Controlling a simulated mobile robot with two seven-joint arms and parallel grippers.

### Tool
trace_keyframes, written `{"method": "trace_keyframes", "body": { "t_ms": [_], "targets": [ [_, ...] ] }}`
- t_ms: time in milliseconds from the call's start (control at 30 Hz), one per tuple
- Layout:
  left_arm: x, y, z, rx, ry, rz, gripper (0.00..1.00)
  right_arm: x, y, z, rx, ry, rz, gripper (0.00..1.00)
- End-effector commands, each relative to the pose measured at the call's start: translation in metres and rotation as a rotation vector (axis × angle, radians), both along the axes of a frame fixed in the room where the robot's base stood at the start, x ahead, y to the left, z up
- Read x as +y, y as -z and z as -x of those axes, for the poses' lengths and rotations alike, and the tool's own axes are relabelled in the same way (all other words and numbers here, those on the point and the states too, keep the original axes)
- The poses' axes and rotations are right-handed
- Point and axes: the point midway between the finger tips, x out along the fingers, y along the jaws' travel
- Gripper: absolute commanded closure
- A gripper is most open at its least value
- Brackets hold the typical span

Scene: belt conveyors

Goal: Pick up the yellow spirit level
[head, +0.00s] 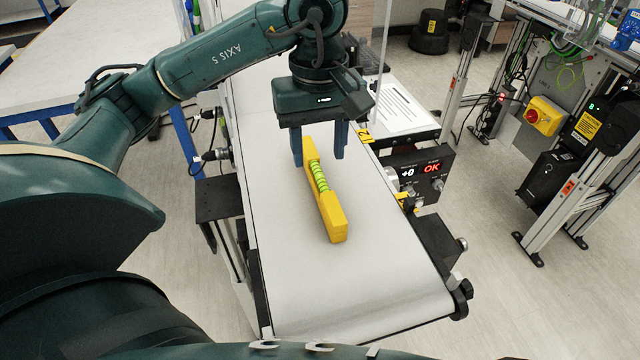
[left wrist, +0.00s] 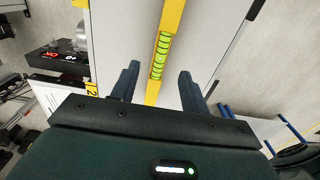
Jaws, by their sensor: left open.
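The yellow spirit level (head: 332,216) lies on the white conveyor belt (head: 340,285), its long side running roughly along the belt. It has a green vial section in its middle. My left gripper (head: 319,162) is over the far part of the level, pointing down, with one blue finger on each side of it. The fingers are open and do not grip it. In the left wrist view the level (left wrist: 170,20) passes between the two fingers (left wrist: 158,85), with its green vial just beyond them. I cannot tell the exact height of the fingertips above the belt. My right gripper is not in view.
A black display box (head: 420,174) reading "OK" is mounted at the belt's right edge. A white table (head: 90,50) stands at the left. A frame with a yellow switch box (head: 544,116) stands at the right. The near part of the belt is clear.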

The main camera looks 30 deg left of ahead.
Motion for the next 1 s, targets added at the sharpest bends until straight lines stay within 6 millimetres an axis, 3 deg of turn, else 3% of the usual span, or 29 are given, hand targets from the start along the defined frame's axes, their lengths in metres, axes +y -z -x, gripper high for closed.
{"method": "trace_keyframes", "body": {
  "t_ms": [167,500,767,1000],
  "targets": [
    [-0.001,0.010,0.001,0.001,0.001,0.000,0.55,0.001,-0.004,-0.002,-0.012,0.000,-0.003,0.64],
    [-0.004,0.052,0.004,0.002,-0.001,-0.001,0.55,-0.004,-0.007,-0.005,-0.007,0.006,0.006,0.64],
    [-0.004,0.056,0.003,-0.002,0.000,-0.001,0.55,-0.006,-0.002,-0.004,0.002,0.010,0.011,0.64],
    [-0.004,0.055,0.003,-0.001,0.000,0.000,0.72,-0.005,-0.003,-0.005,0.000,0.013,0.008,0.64]
  ]
}}
